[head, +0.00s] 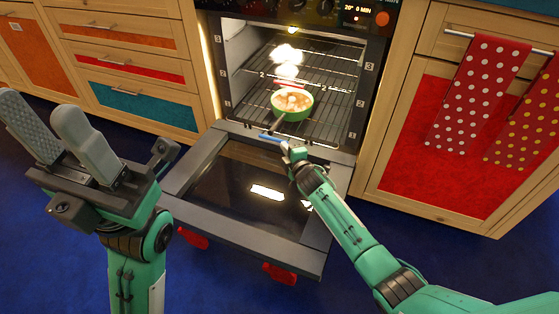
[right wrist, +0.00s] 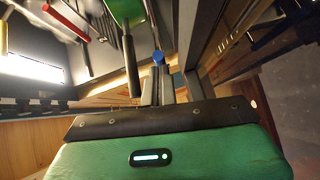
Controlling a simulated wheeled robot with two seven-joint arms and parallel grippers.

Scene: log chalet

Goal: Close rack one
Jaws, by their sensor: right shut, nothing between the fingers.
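The oven (head: 228,60) is open, with wire racks (head: 330,118) inside. A green pan (head: 292,117) with pale food sits inside, its dark handle toward the front. A blue piece (head: 270,137) shows low at the oven front; a blue round end also shows in the right wrist view (right wrist: 158,58). My right gripper (head: 285,149) is shut and empty, close beside the blue piece; I cannot tell whether they touch. In the right wrist view its fingers (right wrist: 167,88) point toward the blue end. My left gripper (head: 38,108) is open and empty, left of the oven door.
The oven door (head: 195,170) is folded down between my arms, with red pieces (head: 279,273) at its outer edge. Drawers (head: 135,70) stand left, a red cabinet (head: 415,140) with dotted towels (head: 478,95) right. The pan handle (right wrist: 131,68) is near my right fingers.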

